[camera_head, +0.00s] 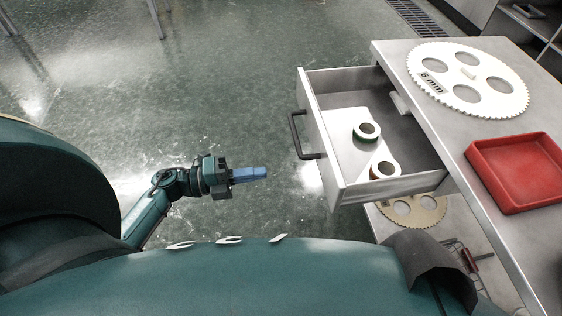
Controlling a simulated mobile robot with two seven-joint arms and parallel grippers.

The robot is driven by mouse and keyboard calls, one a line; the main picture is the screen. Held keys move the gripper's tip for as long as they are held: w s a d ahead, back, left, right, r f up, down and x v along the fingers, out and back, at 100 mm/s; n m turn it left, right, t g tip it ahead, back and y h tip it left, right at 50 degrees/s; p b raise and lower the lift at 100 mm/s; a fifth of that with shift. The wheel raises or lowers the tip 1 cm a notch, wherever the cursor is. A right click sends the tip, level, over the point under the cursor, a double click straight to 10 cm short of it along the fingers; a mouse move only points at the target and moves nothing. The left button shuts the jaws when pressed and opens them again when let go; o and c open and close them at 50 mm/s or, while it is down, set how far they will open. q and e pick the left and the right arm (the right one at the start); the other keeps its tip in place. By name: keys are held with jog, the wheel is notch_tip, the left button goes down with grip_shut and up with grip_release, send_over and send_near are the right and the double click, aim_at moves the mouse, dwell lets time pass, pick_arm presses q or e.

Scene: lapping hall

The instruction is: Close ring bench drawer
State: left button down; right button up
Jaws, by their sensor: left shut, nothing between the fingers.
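The ring bench drawer (322,145) is pulled open to the left from the grey bench (420,102). Its dark bar handle (298,136) is on the front panel, facing left. Inside lie a white sheet and two rolls or rings, one with a green edge (366,131) and one with a brownish edge (385,169). My left gripper (262,173) has blue fingers, shut and empty. It is over the floor, left of and a little below the handle in the picture, apart from it. My right gripper is not in view.
On the bench top are a white toothed disc (468,78) marked 6 mm and a red tray (520,171). Another toothed disc (418,210) lies below the drawer. The wet-looking green floor (240,80) left of the drawer is clear. A floor grate (418,18) is at the back.

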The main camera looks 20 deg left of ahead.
aim_at(376, 160)
pick_arm(q)
jog(key=x, duration=1.2)
jog(key=shift+w+d, duration=0.2)
jog(key=shift+d, duration=0.05)
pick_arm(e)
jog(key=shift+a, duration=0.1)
